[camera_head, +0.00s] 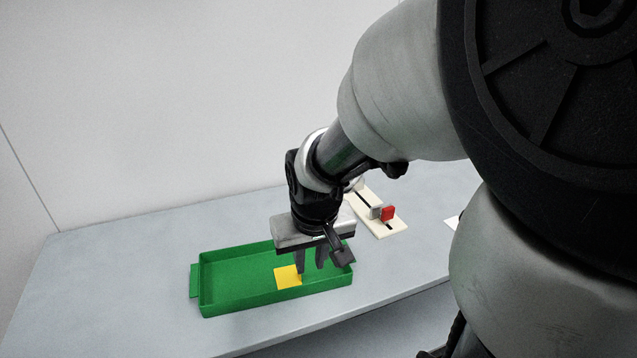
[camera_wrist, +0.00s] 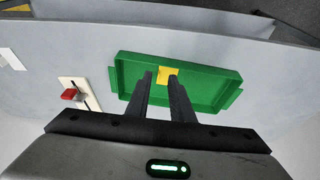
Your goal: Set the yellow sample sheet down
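The yellow sample sheet (camera_head: 287,277) is a small flat square inside the green tray (camera_head: 225,307). It appears to lie on the tray floor, toward the right half in the head view. My gripper (camera_head: 309,268) points down over the tray, with its fingers beside the right edge of the sheet. In the wrist view the sheet (camera_wrist: 164,73) shows between and beyond the fingertips of my gripper (camera_wrist: 161,76), partly covered by the right finger. The fingers stand apart with a clear gap and nothing visibly clamped between them. The exact fingertip height above the tray floor is hard to tell.
A cream board with a black slot and a red block (camera_head: 387,213) lies behind and right of the tray; it also shows in the wrist view (camera_wrist: 70,94). A white piece (camera_head: 452,223) lies farther right. The grey table (camera_head: 120,265) is clear left of the tray.

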